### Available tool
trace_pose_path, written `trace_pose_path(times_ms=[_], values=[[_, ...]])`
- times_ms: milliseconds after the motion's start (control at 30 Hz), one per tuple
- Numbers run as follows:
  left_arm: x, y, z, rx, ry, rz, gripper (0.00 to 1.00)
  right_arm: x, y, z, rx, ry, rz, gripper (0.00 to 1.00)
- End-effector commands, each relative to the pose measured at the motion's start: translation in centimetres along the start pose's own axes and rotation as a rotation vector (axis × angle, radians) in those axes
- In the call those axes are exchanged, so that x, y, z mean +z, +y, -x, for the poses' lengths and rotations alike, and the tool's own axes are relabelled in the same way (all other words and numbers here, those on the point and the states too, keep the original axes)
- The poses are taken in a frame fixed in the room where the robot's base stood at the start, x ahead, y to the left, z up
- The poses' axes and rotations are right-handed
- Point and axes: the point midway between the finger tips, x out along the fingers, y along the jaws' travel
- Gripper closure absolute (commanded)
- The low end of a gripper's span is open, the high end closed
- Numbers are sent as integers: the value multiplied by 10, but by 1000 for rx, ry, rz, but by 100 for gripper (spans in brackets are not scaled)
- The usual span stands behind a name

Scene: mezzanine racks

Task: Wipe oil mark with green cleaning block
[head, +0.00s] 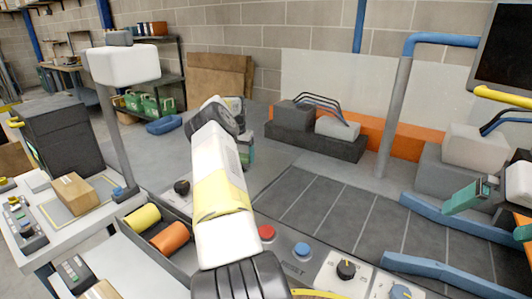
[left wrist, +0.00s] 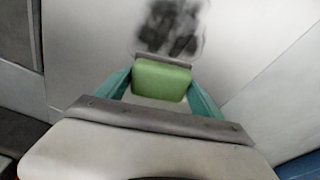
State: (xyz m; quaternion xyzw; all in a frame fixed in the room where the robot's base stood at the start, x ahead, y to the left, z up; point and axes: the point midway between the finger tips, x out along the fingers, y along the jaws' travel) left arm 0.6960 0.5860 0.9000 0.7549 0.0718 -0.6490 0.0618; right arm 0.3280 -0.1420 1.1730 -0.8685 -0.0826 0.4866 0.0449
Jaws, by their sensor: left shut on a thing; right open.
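The green cleaning block (left wrist: 161,80) is held between the teal fingers of my left gripper (left wrist: 160,88) in the left wrist view. The oil mark (left wrist: 170,27) is a dark smudge on a pale grey surface, just beyond the block's far edge. I cannot tell whether the block touches the surface. In the head view my left forearm crosses the middle and mostly hides the left gripper (head: 246,152); the mark does not show there. My right gripper (head: 464,196) is at the right edge, open and empty, far from the mark.
A console with red button (head: 266,232) and black knob (head: 346,269) lies below my left arm. A tray holds yellow (head: 143,217) and orange (head: 170,238) rolls. A cardboard box (head: 74,193) sits at left. Blue rails (head: 455,222) and a grey post (head: 393,120) stand at right.

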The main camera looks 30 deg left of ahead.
Motion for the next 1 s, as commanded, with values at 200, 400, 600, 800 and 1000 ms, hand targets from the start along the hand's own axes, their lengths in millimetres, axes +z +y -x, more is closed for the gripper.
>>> trace_pose_path(times_ms=[200, 400, 600, 800, 1000], values=[[15, -6, 4, -1, -1, 1, 71, 0, 0, 0, 0, 0, 0, 2], [31, -10, 8, -1, 0, 1, 71, 0, 0, 0, 0, 0, 0, 2], [38, -11, 8, -1, 0, 1, 71, 0, 0, 0, 0, 0, 0, 2], [51, -16, 10, -2, -1, 1, 71, 0, 0, 0, 0, 0, 0, 2], [68, -21, 11, -2, -1, 1, 71, 0, 0, 0, 0, 0, 0, 2]])
